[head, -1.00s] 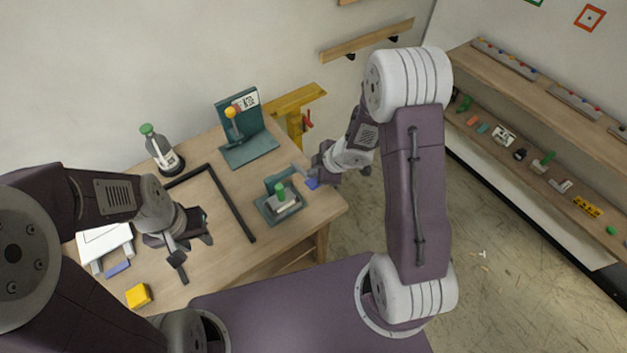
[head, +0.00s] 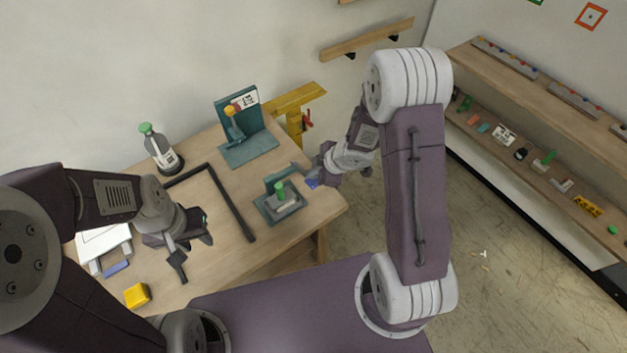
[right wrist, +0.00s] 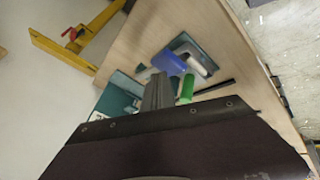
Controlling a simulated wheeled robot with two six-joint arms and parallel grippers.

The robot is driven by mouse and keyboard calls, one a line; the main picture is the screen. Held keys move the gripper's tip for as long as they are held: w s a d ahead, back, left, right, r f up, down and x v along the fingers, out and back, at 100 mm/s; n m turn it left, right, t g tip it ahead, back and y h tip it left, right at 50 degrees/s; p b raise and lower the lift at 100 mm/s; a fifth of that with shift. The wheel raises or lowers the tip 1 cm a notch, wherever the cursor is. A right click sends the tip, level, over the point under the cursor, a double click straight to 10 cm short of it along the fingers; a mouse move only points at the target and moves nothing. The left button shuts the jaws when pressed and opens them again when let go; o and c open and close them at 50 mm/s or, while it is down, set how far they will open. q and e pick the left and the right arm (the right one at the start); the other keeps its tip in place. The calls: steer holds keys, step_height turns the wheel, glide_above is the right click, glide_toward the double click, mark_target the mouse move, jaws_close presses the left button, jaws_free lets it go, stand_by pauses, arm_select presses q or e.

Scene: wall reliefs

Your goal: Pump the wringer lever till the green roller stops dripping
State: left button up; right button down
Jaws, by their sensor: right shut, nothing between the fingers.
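The wringer is a small teal unit (head: 268,212) near the table's right corner, with a grey block and an upright green roller (head: 280,188). A blue lever grip (head: 312,183) sits at its right. In the right wrist view the blue grip (right wrist: 168,62) and green roller (right wrist: 186,88) lie just beyond the fingers. My right gripper (head: 299,170) is shut and empty, close beside the blue grip; contact cannot be told. My left gripper (head: 194,254) is open and empty over the table's left part. Drips are too small to make out.
A teal stand with a yellow knob (head: 247,152), a green-capped bottle (head: 159,148) and a black angled bar (head: 232,205) are on the table. A white tray (head: 102,243) and yellow block (head: 137,295) lie left. A yellow bracket (head: 296,98) stands behind.

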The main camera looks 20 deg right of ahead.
steer(key=shift+s+d+f+b, duration=0.1)
steer(key=shift+s+f+b, duration=0.1)
steer(key=shift+f+b, duration=0.6)
steer(key=shift+s+d+f+b, duration=0.1)
steer(key=shift+s+f+b, duration=0.15)
steer(key=shift+f+b, duration=0.6)
steer(key=shift+s+f+b, duration=0.2)
steer(key=shift+f+b, duration=0.55)
steer(key=shift+b, duration=0.05)
stand_by(2.0)
stand_by(0.5)
steer(key=shift+w+a+r+p, duration=0.1)
steer(key=shift+w+r+p, duration=0.15)
steer(key=shift+r+p, duration=0.8)
steer(key=shift+w+a+r+p, duration=0.1)
steer(key=shift+w+r+p, duration=0.15)
steer(key=shift+r+p, duration=0.8)
steer(key=shift+w+a+r+p, duration=0.1)
steer(key=shift+w+r+p, duration=0.15)
steer(key=shift+r+p, duration=0.75)
steer(key=shift+f+p, duration=0.2)
steer(key=shift+p, duration=0.1)
